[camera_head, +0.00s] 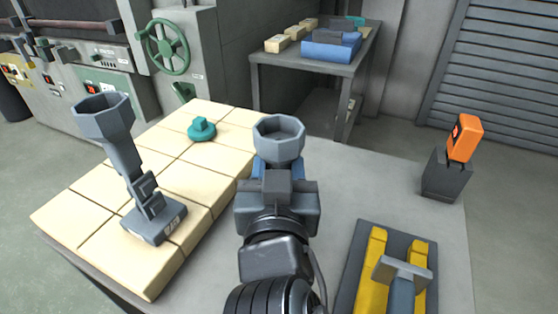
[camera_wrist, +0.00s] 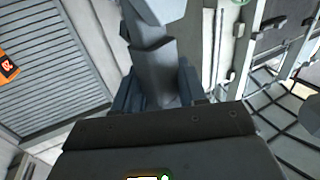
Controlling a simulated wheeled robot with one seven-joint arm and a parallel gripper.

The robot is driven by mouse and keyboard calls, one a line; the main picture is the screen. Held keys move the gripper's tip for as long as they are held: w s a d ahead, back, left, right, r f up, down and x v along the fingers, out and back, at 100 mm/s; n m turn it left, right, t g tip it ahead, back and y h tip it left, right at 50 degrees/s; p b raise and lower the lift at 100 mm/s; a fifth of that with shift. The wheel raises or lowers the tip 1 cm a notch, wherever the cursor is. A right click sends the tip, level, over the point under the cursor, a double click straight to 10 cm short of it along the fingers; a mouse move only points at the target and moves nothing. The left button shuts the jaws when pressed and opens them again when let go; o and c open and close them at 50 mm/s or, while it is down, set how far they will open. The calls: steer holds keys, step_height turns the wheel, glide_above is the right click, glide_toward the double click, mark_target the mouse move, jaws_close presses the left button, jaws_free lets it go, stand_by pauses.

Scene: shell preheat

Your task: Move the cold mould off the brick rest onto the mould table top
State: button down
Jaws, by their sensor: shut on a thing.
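My gripper (camera_head: 277,166) is shut on a grey mould (camera_head: 280,138) with an octagonal cup, held in front of my arm. Its lower part is hidden behind my wrist in the head view. In the wrist view the grey stem of the held mould (camera_wrist: 153,68) sits between the blue fingers of my gripper (camera_wrist: 158,88). A second, similar grey mould (camera_head: 122,155) stands upright on the cream brick rest (camera_head: 205,180) at left, with a small tag on its base. The grey mould table top (camera_head: 350,190) lies to the right of the bricks.
A teal knobbed piece (camera_head: 202,129) sits on the bricks. At right are an orange item (camera_head: 465,138) in a dark holder (camera_head: 445,178) and a dark tray (camera_head: 350,285) with yellow bars (camera_head: 372,265) and a grey-handled tool (camera_head: 402,275). The table top's middle is clear.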

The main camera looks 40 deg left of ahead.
steer(key=shift+f, duration=0.15)
steer(key=c, duration=0.6)
jaws_free()
steer(key=shift+r, duration=0.35)
steer(key=shift+b+v, duration=0.85)
steer(key=shift+v, duration=5.2)
steer(key=shift+f, duration=0.15)
